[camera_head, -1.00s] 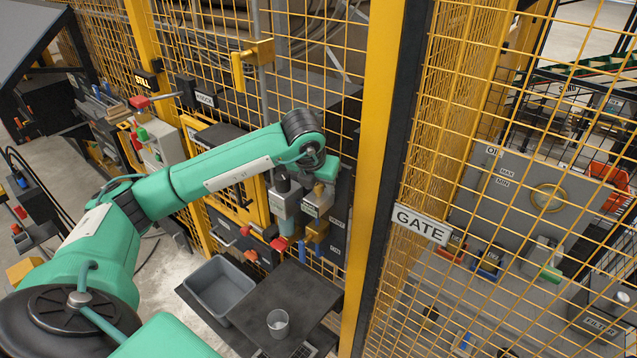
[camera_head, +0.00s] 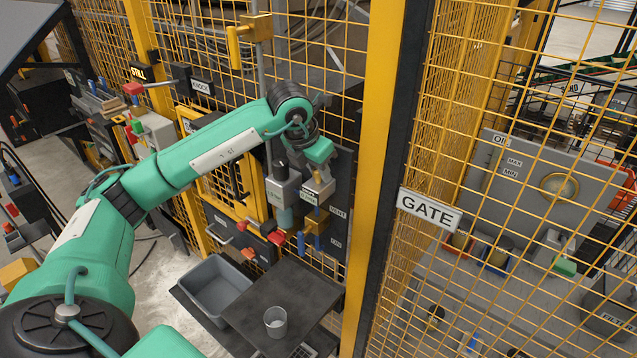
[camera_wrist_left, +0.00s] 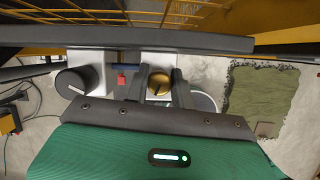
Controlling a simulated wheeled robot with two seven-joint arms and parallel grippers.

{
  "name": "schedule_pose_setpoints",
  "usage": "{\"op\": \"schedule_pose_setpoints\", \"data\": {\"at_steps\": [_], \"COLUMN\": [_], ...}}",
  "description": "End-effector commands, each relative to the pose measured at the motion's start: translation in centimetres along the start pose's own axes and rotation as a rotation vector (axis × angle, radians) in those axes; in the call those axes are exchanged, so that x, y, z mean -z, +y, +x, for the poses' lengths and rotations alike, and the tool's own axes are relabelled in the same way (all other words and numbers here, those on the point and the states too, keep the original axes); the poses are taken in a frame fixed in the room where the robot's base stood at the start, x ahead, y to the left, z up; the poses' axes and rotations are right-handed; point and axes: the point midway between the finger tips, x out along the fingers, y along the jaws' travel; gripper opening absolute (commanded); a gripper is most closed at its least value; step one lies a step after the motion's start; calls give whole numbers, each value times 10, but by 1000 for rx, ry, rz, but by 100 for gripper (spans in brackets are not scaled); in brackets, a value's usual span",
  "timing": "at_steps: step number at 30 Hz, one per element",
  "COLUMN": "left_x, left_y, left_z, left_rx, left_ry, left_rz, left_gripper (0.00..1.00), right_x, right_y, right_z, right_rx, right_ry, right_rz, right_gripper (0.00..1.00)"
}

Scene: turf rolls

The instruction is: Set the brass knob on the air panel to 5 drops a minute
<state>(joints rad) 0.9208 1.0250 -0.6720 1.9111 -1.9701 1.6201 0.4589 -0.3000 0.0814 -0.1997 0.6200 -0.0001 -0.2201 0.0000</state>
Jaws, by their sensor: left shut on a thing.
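The brass knob (camera_wrist_left: 159,82) shows in the left wrist view, on the front of a pale box, with a dark line across its face. My left gripper (camera_wrist_left: 157,92) is shut on it, one dark finger on each side. No scale or drop reading is legible.
A black knob (camera_wrist_left: 74,82) sits left of the brass one in the wrist view. Below the panel are a grey bin (camera_head: 213,290) and a dark table (camera_head: 290,287) with a clear cup (camera_head: 275,321). A yellow post and the GATE sign (camera_head: 430,210) stand to the right.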

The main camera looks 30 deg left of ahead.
Motion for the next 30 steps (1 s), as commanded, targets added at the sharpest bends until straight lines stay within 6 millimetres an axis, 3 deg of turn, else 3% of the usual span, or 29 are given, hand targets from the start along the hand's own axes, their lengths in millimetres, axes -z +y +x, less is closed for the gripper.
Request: {"op": "schedule_pose_setpoints", "data": {"at_steps": [1, 3, 12, 30], "left_x": [2, 1, 0, -1], "left_y": [1, 1, 1, 1], "left_z": [5, 5, 2, -1], "left_rx": [17, 42, 145, 251], "left_ry": [-5, -5, -3, -2], "left_rz": [40, 100, 349, 607], "left_gripper": [2, 2, 2, 2], "right_x": [-1, -2, -4, -5], "right_y": [-1, -2, -4, -3], "right_z": [14, 23, 47, 62], "right_rx": [1, 2, 4, 2], "right_ry": [0, 0, 1, 0], "right_rz": [0, 1, 2, 1], "right_gripper": [0, 0, 0, 0]}}
